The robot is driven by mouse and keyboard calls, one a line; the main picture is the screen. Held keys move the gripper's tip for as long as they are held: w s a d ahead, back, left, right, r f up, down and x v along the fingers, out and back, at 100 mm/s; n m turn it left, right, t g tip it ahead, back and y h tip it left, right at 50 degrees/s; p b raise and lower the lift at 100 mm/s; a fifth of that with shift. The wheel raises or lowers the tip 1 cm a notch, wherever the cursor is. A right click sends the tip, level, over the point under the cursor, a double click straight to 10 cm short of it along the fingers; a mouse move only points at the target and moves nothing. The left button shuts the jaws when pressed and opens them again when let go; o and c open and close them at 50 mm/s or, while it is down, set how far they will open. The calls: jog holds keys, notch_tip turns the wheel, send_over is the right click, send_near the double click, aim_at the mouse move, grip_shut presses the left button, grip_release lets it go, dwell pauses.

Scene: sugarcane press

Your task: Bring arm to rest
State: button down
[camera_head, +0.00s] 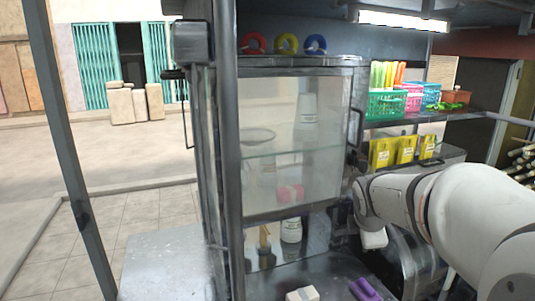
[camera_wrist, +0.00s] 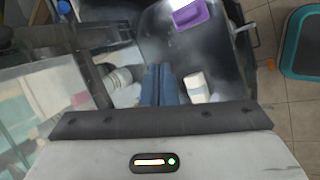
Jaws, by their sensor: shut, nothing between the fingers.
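My white arm (camera_head: 465,215) reaches in from the right in the head view, bent in front of the cabinet's right side. In the wrist view my gripper (camera_wrist: 160,72) is shut, its two bluish fingers side by side with nothing between them. It is above the dark counter. A white object (camera_wrist: 196,87) lies to the right of the fingers and white containers (camera_wrist: 118,78) to the left. A purple item (camera_wrist: 188,15) lies beyond the fingertips. The fingers cannot be made out in the head view.
A glass cabinet (camera_head: 295,140) stands left of my arm. A white block (camera_head: 302,294) and the purple item (camera_head: 365,289) lie on the counter below. A shelf (camera_head: 440,117) with coloured baskets and yellow packets is behind the arm. A teal-rimmed stool (camera_wrist: 302,42) stands on the tiled floor.

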jog(key=s+a+f+m+g+y+b, duration=0.1)
jog(key=s+a+f+m, duration=0.2)
jog(key=s+m, duration=0.2)
jog(key=s+a+f+m+b, duration=0.1)
jog(key=s+a+f+m, duration=0.1)
jog(key=s+m, duration=0.4)
jog(key=s+a+f+m+g+y+b, duration=0.1)
jog(key=s+a+f+m+b, duration=0.1)
jog(key=s+m, duration=0.4)
jog(key=s+a+f, duration=0.1)
jog(key=s, duration=0.4)
jog(key=shift+a+f+g+y, duration=0.3)
jog(key=shift+f, duration=0.05)
jog(key=c, duration=2.2)
grip_release()
jog(key=shift+w, duration=0.1)
